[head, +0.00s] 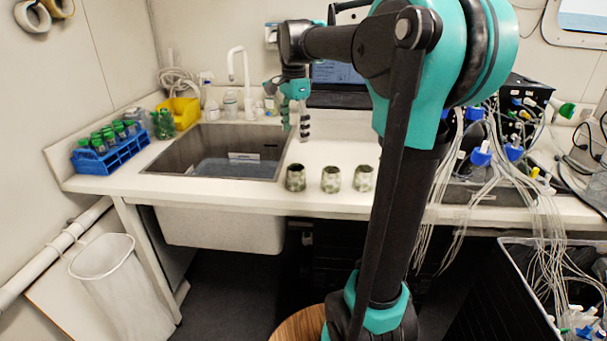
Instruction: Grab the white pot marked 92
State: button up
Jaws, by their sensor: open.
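Three small pots with a mottled white and green-grey surface stand in a row on the white counter, right of the sink: a left pot (296,178), a middle pot (331,180) and a right pot (363,178). All three are upright with dark open tops. No number can be read on any of them, so I cannot tell which is marked 92. My gripper (296,131) is open and empty, pointing down. In the picture it appears above and behind the left pot, near the sink's right edge, and touches no pot.
The sink (180,165) is a drop-off on the left. A blue rack (110,155) of green-capped bottles stands further left. A laptop (337,74) is behind my gripper. Tubes and blue-capped bottles (480,155) crowd the right. Bare counter (330,152) lies behind the pots.

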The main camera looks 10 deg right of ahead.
aim_at(296, 174)
jog(key=shift+m, duration=0.4)
jog(key=f, duration=0.5)
jog(key=w+f, duration=0.1)
jog(key=f, duration=1)
jog(key=shift+w+d, duration=0.15)
jog(key=shift+r, duration=0.1)
jog(key=c, duration=1.3)
jog(key=shift+r, duration=0.1)
